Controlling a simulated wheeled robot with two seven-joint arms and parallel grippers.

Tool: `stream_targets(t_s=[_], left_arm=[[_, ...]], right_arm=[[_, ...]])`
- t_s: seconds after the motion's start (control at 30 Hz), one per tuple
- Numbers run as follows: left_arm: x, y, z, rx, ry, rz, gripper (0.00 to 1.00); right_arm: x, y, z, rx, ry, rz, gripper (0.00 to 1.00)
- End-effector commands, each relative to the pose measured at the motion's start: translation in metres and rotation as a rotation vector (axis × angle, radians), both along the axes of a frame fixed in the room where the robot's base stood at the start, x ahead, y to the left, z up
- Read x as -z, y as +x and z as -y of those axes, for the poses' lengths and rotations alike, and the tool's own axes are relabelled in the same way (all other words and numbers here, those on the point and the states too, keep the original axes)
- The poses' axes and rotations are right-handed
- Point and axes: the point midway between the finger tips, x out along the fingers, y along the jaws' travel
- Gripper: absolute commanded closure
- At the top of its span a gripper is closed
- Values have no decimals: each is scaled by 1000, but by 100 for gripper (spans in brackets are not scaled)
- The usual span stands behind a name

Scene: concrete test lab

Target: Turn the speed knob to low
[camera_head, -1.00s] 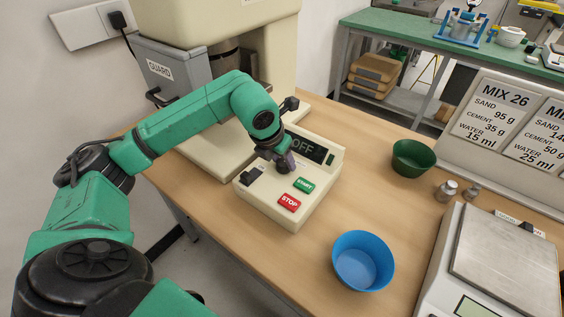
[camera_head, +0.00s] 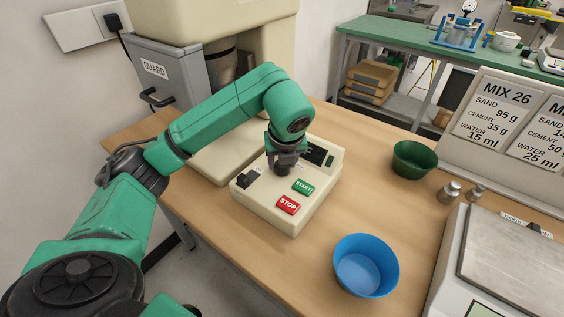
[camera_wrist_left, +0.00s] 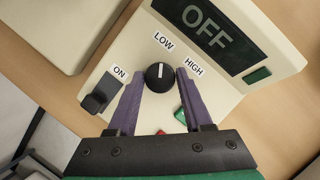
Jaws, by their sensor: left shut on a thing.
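The cream control box (camera_head: 310,208) stands on the wooden bench, and its display (camera_wrist_left: 211,27) reads OFF. In the left wrist view the round black speed knob (camera_wrist_left: 153,83) has a white pointer line directed roughly at the LOW label (camera_wrist_left: 163,42). The HIGH label (camera_wrist_left: 194,66) is to its right. My left gripper (camera_wrist_left: 159,76) is shut on the knob, with one purple finger on each side. In the head view my left gripper (camera_head: 284,168) comes down onto the panel and hides the knob and part of the display. My right gripper is not in view.
A black switch (camera_wrist_left: 101,94) marked ON is left of the knob. A green START button (camera_head: 303,187) and red STOP button (camera_head: 288,205) are in front. A blue bowl (camera_head: 366,266), green bowl (camera_head: 413,160) and scale (camera_head: 510,262) stand to the right. The mixer's GUARD (camera_head: 170,75) is behind.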

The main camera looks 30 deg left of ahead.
Motion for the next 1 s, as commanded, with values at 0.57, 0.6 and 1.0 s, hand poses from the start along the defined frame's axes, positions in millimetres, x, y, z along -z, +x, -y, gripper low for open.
stream_targets(t_s=[0.57, 0.6, 1.0], left_arm=[[-1, 1, 0, -34, -1, 3, 46], [-1, 1, 0, -33, 0, 3, 31], [-3, 0, 1, -31, -1, 2, 20]], right_arm=[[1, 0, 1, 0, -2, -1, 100], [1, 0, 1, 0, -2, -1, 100], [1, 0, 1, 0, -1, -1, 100]])
